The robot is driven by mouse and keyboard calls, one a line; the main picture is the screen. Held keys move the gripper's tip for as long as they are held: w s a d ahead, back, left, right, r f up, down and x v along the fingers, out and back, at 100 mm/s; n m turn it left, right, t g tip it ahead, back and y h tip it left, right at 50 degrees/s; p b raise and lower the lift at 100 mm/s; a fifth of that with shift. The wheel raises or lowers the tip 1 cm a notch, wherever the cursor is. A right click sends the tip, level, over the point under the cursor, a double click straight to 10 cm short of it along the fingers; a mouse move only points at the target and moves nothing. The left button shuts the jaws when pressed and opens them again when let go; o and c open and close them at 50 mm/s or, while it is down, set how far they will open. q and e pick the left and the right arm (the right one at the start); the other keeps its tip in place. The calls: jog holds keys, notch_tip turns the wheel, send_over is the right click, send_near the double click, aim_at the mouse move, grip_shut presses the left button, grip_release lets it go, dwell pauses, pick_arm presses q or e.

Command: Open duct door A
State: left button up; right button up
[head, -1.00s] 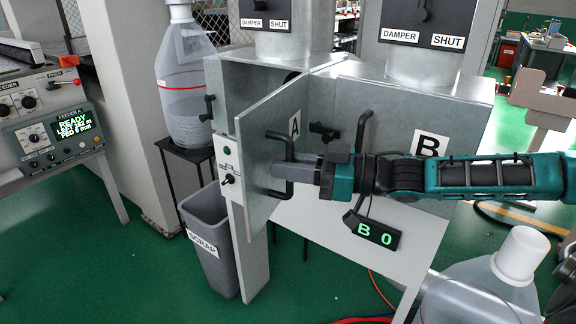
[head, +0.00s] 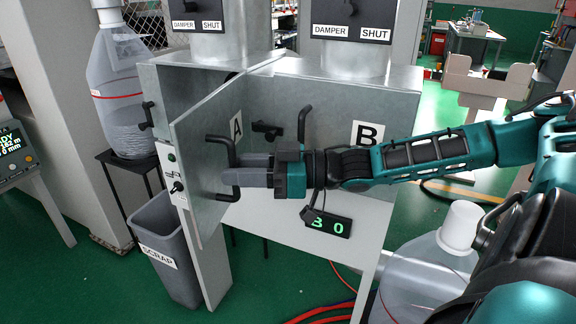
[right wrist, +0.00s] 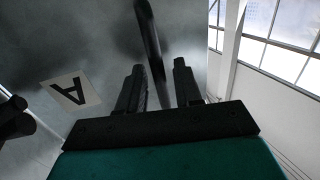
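Duct door A (head: 205,125) is a grey metal door marked "A", standing swung out from its duct box, with the dark opening behind it. Its black bar handle (head: 222,143) is on the side facing my right gripper. My right gripper (head: 236,170) reaches in from the right with its fingers at this handle. In the right wrist view the dark bar (right wrist: 152,45) passes between the two fingers (right wrist: 159,75), with a narrow gap on each side. The "A" label (right wrist: 71,91) lies left of them. My left gripper is not in view.
Door B (head: 345,120) with its own handle (head: 304,122) is beside door A, behind my right arm. A scrap bin (head: 168,245) stands below at left. Clear jugs stand at left (head: 118,95) and lower right (head: 425,280).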

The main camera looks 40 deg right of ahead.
jog(key=p+v, duration=0.2)
jog(key=v, duration=0.9)
jog(key=shift+s+d+p, duration=0.15)
jog(key=shift+d+p, duration=0.05)
jog(key=shift+p, duration=0.2)
jog(key=shift+r, duration=0.1)
jog(key=a+f+m+h, duration=0.1)
jog(key=a+f+h, duration=0.1)
jog(key=a+f, duration=1.65)
jog(key=s+f+m+g+h, duration=0.1)
jog(key=s+f+m+h, duration=0.1)
jog(key=f+h, duration=0.2)
jog(key=s+f+m+h, duration=0.2)
jog(key=f+m+h, duration=0.1)
jog(key=f+h, duration=0.2)
notch_tip(320, 180, down, 3)
jog(key=shift+s+d+r+m+g, duration=0.1)
jog(key=shift+s+d+m+g, duration=0.05)
jog(key=shift+s+m+g, duration=0.2)
